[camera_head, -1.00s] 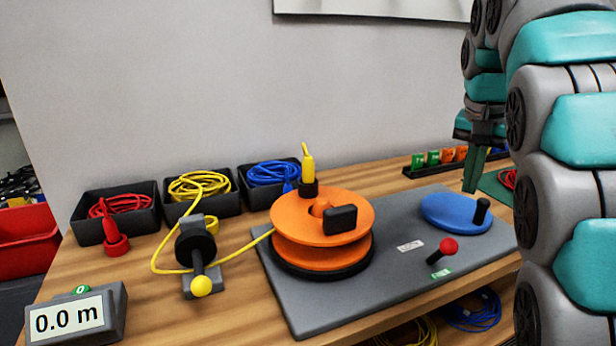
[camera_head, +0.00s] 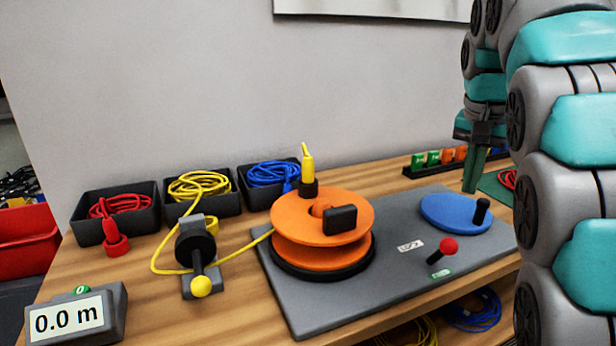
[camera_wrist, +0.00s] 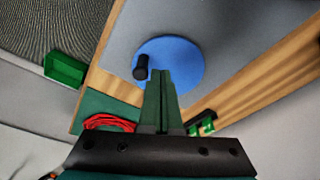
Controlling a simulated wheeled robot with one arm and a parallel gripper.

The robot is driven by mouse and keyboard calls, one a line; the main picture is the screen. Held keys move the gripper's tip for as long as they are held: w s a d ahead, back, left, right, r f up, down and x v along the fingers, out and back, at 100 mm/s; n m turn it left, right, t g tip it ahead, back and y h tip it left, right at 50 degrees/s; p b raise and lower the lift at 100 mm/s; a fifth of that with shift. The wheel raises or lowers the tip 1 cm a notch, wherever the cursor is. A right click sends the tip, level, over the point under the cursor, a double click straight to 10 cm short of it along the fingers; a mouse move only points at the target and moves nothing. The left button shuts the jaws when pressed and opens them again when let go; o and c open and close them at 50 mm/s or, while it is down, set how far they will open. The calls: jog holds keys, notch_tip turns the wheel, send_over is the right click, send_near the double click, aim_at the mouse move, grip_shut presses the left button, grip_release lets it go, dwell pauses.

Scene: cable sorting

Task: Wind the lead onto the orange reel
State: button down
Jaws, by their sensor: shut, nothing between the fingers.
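The orange reel (camera_head: 321,219) stands on a grey base plate (camera_head: 310,314), with a dark block on its top. A yellow plug (camera_head: 308,166) stands upright in a black holder at the reel's back edge. The yellow lead (camera_head: 247,246) runs from the reel to the left, through a grey and black guide (camera_head: 195,246) with a yellow knob. A blue crank disc (camera_head: 456,213) with a black handle (camera_head: 480,210) lies flat on the plate's right side. It also shows in the wrist view (camera_wrist: 180,66). My gripper (camera_head: 470,186) is shut and empty, behind and near the crank; its fingers show in the wrist view (camera_wrist: 160,85).
Black bins with red (camera_head: 119,204), yellow (camera_head: 200,186) and blue cables (camera_head: 272,174) stand at the back left. A meter (camera_head: 68,317) reads 0.0 m. A red-knobbed lever (camera_head: 447,246) stands before the crank. Green and orange tags (camera_head: 433,158) sit in a rack behind.

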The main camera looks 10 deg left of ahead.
aim_at(460, 223)
dwell(0.4)
jog(key=shift+f+b, duration=1.5)
jog(key=shift+f, duration=1.45)
